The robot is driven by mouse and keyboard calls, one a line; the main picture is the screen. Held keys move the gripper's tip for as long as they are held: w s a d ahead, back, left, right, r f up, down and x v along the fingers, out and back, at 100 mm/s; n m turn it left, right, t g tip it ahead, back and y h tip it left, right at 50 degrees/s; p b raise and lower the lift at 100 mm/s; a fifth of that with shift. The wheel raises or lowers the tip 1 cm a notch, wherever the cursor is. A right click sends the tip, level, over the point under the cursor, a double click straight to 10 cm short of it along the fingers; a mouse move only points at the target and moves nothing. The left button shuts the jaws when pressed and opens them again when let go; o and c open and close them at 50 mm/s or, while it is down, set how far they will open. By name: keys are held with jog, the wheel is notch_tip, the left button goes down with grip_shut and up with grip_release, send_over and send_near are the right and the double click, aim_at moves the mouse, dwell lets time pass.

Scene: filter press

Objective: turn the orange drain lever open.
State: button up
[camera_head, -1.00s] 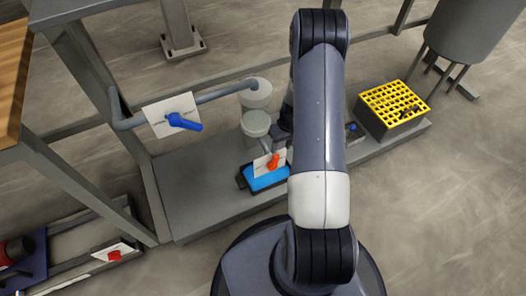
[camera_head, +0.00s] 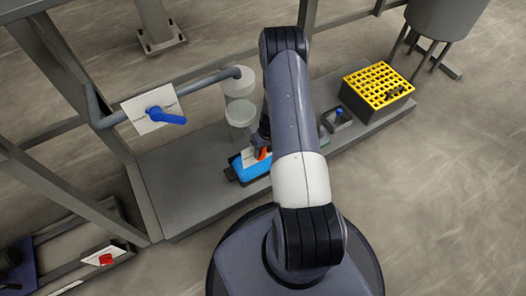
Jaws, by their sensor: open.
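The orange drain lever (camera_head: 262,154) shows in the head view just left of my arm, in front of a white plate (camera_head: 248,157) and above a blue tray (camera_head: 252,171). My gripper (camera_head: 261,148) is open at the lever, pointing down, partly hidden by my own arm. I cannot tell whether its fingers touch the lever or stand around it. Part of the lever is covered by the gripper.
A blue lever (camera_head: 165,116) on a white plate sits on the pipe at left. Pale cylinders (camera_head: 240,112) stand behind the tray. A yellow-topped box (camera_head: 378,84) and a small blue-knobbed block (camera_head: 338,116) are at right. A red lever (camera_head: 105,260) is at lower left.

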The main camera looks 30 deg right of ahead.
jog(key=shift+f, duration=0.1)
jog(key=shift+c, duration=0.5)
grip_shut()
